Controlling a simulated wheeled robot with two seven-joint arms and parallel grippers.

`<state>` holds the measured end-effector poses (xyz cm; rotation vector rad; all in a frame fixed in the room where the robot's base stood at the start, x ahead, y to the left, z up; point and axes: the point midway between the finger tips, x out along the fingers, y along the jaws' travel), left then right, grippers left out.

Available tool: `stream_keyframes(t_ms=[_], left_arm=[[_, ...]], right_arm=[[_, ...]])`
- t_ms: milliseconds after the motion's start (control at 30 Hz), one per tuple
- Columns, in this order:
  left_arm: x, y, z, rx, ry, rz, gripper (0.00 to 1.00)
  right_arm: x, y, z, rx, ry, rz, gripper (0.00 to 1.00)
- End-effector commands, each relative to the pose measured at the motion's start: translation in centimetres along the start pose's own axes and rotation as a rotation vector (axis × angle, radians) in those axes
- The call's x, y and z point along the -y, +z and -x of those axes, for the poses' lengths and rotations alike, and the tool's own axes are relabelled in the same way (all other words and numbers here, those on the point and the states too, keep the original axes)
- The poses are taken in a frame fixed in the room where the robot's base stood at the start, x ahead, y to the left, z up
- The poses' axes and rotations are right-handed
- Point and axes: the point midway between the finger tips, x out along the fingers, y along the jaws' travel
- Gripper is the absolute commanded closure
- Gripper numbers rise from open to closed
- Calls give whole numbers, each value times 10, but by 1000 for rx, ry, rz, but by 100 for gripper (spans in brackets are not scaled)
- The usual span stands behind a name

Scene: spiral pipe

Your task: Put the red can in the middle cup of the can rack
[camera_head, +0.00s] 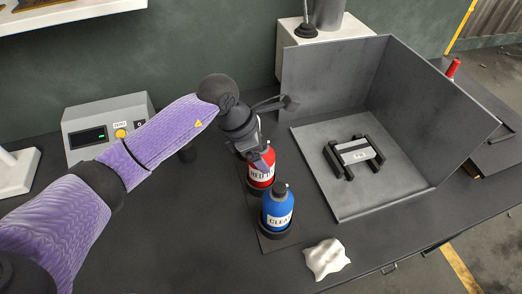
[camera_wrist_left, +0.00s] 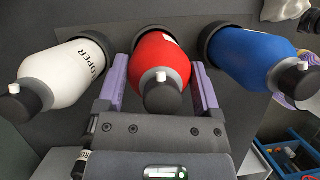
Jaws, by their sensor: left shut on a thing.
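The red can (camera_head: 261,174) stands behind the blue can (camera_head: 278,208) in the head view. My left gripper (camera_head: 264,158) is shut on the red can and comes down on it from above. In the left wrist view the red can (camera_wrist_left: 160,62) sits between the two purple fingers (camera_wrist_left: 162,88), its lower end at the dark middle cup (camera_wrist_left: 150,33) of the can rack (camera_head: 270,245). Whether its base is fully seated is hidden. A white can (camera_wrist_left: 66,70) and the blue can (camera_wrist_left: 250,58) are in the cups on either side. My right gripper is not in view.
A grey open-sided box (camera_head: 400,188) with a dark-handled block (camera_head: 355,153) stands right of the rack. A crumpled white cloth (camera_head: 326,258) lies near the front edge. A grey device with a display (camera_head: 105,125) stands at the back left.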

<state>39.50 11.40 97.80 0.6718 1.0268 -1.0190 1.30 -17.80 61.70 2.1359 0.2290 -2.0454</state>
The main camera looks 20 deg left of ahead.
Motion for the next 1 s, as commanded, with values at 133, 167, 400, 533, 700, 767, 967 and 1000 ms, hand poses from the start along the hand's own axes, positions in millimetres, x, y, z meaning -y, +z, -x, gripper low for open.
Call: stream_keyframes(t_ms=[133, 167, 400, 533, 700, 767, 967, 1000], left_arm=[[0, -1, -3, -1, 0, 0, 12], [0, -1, -2, -1, 0, 0, 6], [0, 0, -1, 0, 0, 0, 0], [-1, 1, 16, -1, 4, -2, 0], [-1, 1, 66, -1, 6, -2, 0], [-1, 1, 82, 0, 6, -1, 0], [0, 1, 116, 0, 2, 0, 0], [0, 1, 119, 0, 1, 0, 0]], right_arm=[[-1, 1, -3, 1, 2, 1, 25], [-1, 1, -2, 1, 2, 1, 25], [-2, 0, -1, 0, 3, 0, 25], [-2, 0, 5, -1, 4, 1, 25], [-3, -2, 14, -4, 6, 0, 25], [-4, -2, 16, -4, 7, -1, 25], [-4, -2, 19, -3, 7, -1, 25], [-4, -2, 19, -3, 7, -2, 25]])
